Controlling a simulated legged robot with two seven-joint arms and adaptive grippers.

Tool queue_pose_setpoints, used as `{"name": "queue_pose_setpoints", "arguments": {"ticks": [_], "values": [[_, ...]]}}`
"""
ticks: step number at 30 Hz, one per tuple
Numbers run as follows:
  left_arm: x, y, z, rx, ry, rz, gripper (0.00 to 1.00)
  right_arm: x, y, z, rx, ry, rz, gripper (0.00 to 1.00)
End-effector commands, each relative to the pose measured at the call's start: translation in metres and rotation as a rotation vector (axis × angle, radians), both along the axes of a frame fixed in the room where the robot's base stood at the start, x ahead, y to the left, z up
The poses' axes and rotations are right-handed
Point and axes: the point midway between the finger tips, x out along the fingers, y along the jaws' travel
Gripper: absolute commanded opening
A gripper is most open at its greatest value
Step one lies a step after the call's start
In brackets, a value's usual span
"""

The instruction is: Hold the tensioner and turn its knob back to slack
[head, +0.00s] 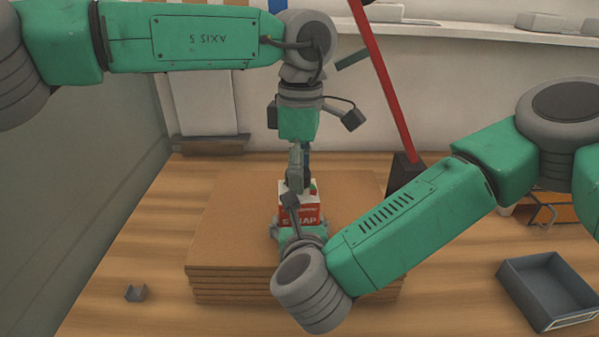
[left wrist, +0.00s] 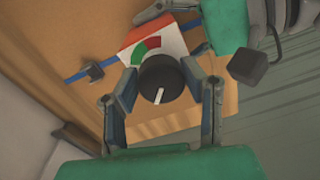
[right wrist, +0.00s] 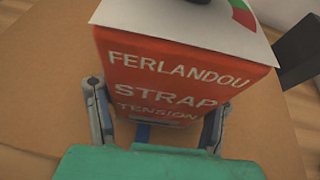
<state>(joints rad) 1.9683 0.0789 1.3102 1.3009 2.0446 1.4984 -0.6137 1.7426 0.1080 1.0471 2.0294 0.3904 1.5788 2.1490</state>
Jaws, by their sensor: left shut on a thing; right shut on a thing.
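The strap tensioner (head: 300,214) is a red box with a white top, upright on the stack of brown boards. Its front lettering fills the right wrist view (right wrist: 170,75). In the left wrist view its black round knob (left wrist: 160,77) has a white pointer line, on the side away from the red and green arc (left wrist: 146,48). My left gripper (head: 297,172) comes down from above, its fingers shut on the knob's sides. My right gripper (right wrist: 158,108) is shut on the tensioner's red body from the front, one finger on each side. In the head view my wrist partly hides it.
The stack of brown boards (head: 230,225) lies on the wooden floor. A blue strap (left wrist: 75,77) with a dark clip (left wrist: 92,70) runs beside the tensioner. A red bar (head: 385,80) leans behind.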

Motion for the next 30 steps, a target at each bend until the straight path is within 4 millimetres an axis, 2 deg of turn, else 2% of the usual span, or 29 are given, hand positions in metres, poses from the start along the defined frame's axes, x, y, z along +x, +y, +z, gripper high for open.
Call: {"name": "queue_pose_setpoints", "arguments": {"ticks": [18, 30], "values": [[0.0049, 0.0001, 0.0017, -0.004, -0.011, 0.547, 0.09, -0.0036, 0.0051, 0.0017, 0.001, -0.001, 0.017, 0.08], [0.0057, 0.0005, 0.0016, -0.004, -0.011, 0.724, 0.09, -0.0041, 0.0055, 0.0014, 0.000, 0.000, 0.018, 0.08]]}}
